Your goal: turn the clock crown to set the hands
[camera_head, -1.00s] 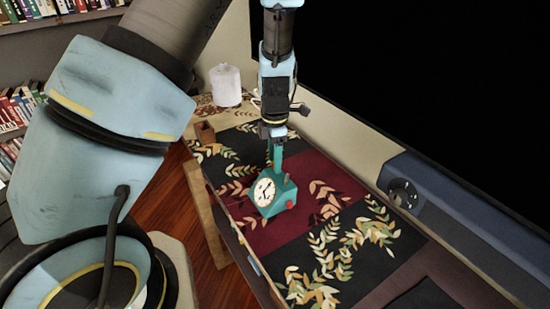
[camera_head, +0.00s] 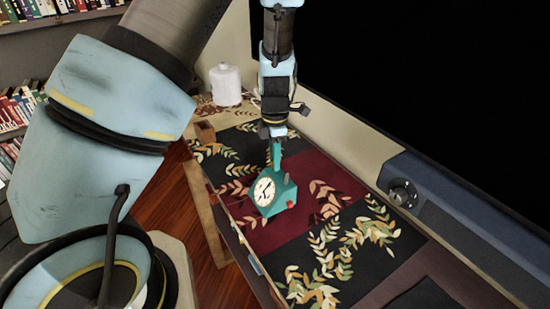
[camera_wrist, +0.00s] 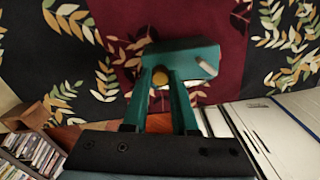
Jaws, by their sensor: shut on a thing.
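A teal clock (camera_head: 281,198) stands on the dark red part of the patterned cloth. Its white face (camera_head: 265,191) with dark hands is turned to the lower left; the exact hand positions are too small to read. A red knob (camera_head: 290,204) and a grey stub (camera_head: 286,178) show on the body. My gripper (camera_head: 276,165) comes down from above onto the top of the clock. In the wrist view the clock body (camera_wrist: 192,52) lies beyond the teal fingers, and a round brass-coloured crown (camera_wrist: 160,78) sits between their tips. My gripper is shut on this crown, which the head view hides.
The patterned cloth (camera_head: 320,265) around the clock is clear. A brown box (camera_head: 205,132) and a white cylindrical container (camera_head: 226,86) stand at the table's far end. A long dark blue-grey object (camera_head: 450,215) runs along the right. Bookshelves (camera_head: 25,105) stand at the far left.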

